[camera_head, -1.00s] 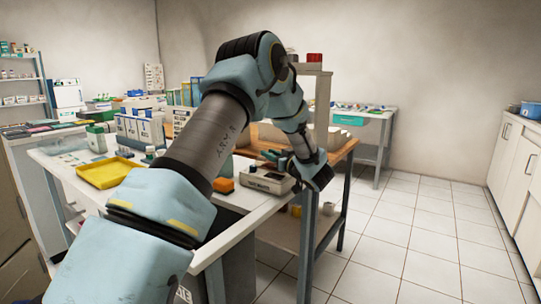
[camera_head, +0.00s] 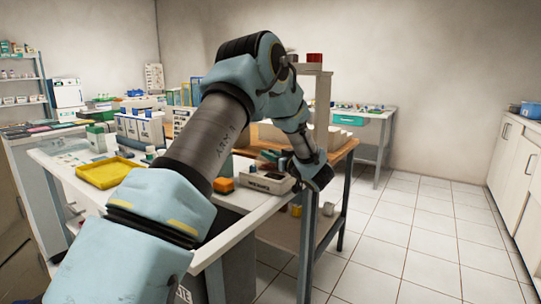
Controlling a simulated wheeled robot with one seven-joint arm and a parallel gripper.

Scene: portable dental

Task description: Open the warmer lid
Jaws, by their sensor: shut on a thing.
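The warmer (camera_head: 265,181) is a small pale box with dark lettering on its front. It stands near the right front corner of the white table (camera_head: 240,213). My arm reaches over the table, and my gripper (camera_head: 286,163) is at the warmer's upper back right side, touching or very close to its top. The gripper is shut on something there. The wrist hides the fingertips and most of the lid, so I cannot tell clearly how far the lid is raised.
A yellow tray (camera_head: 109,172) and white boxes are further left on the table. A wooden shelf unit (camera_head: 335,152) stands just behind and right of the gripper. The tiled floor on the right is clear.

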